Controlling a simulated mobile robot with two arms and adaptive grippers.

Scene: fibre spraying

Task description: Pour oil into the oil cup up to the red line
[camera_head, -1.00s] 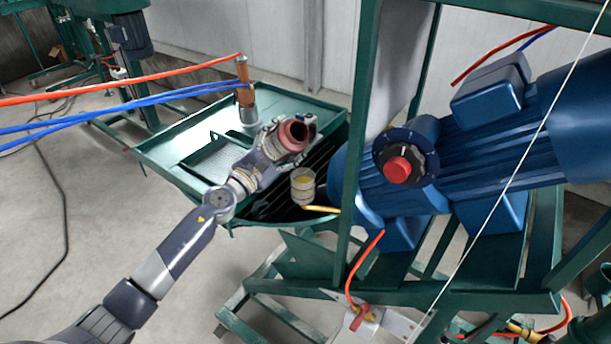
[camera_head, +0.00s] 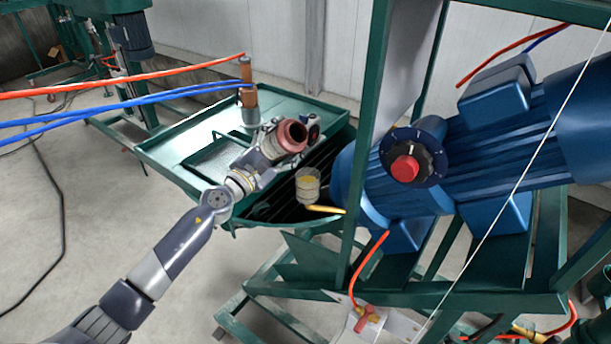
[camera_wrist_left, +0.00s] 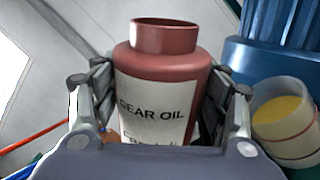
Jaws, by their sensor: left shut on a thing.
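My left gripper (camera_head: 288,142) is shut on a red-brown bottle (camera_head: 292,134) with an open mouth. In the left wrist view the bottle (camera_wrist_left: 160,75) sits between the fingers, with a white label reading "GEAR OIL". The clear oil cup (camera_head: 307,187) is just below and to the right of the bottle in the head view, apart from it. The cup also shows at the right edge of the left wrist view (camera_wrist_left: 285,125), with yellow oil inside and a thin red line around its wall. No stream of oil shows. My right gripper is not in view.
A green tray table (camera_head: 175,150) lies behind my left arm. A large blue motor (camera_head: 480,150) with a red knob and a green frame post (camera_head: 366,110) stand close to the cup's right. A brass pipe (camera_head: 325,209) runs below the cup. Red and blue hoses (camera_head: 120,88) cross the upper left.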

